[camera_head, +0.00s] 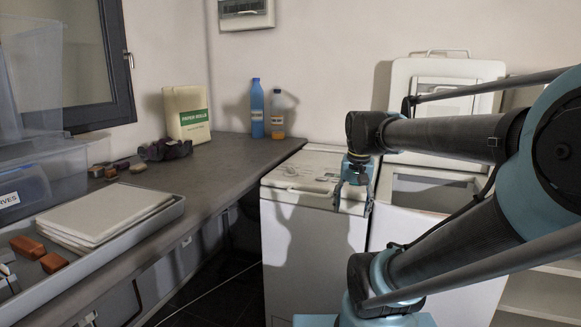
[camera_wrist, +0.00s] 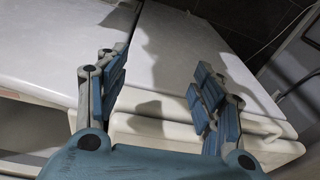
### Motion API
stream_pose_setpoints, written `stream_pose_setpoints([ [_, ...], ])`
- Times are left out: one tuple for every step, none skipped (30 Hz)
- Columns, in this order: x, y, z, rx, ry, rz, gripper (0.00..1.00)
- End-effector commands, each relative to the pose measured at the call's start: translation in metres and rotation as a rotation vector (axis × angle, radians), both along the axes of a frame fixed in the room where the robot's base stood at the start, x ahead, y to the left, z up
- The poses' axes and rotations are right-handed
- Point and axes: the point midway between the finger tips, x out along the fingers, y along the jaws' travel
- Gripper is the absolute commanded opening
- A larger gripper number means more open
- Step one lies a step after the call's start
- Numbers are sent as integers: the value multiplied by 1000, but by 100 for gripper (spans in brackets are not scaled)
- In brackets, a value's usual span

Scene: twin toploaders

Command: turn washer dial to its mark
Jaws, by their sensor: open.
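Two white top-loading machines stand side by side against the back wall. The left machine (camera_head: 312,245) has its lid shut, with small dark marks on its top. The right machine (camera_head: 440,250) has its lid (camera_head: 445,80) raised against the wall. My gripper (camera_head: 353,203) points down at the front right of the left machine's top. In the wrist view my gripper (camera_wrist: 160,92) is open and empty, its blue-padded fingers apart above white panels (camera_wrist: 165,60).
A wall box (camera_head: 246,12) hangs above. Dark floor shows between counter and left machine.

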Motion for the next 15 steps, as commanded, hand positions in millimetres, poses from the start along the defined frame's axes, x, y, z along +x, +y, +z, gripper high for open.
stream_pose_setpoints([
  [15, 7, 19, 7, 9, -38, 62],
  [23, 11, 29, 11, 15, -64, 62],
  [34, 16, 41, 17, 21, -101, 62],
  [43, 20, 50, 22, 27, -129, 62],
  [50, 25, 59, 26, 31, -155, 62],
  [61, 31, 71, 30, 38, -192, 62],
  [69, 36, 80, 33, 44, -220, 62],
  [78, 41, 88, 36, 50, -246, 62],
  [89, 48, 99, 40, 56, -284, 62],
  [96, 53, 107, 42, 61, -310, 62],
  [105, 59, 114, 45, 66, -337, 62],
  [115, 67, 125, 47, 73, -375, 62],
  [123, 73, 132, 49, 79, -402, 62],
  [131, 79, 139, 50, 84, -429, 62],
  [142, 87, 148, 52, 90, -467, 62],
])
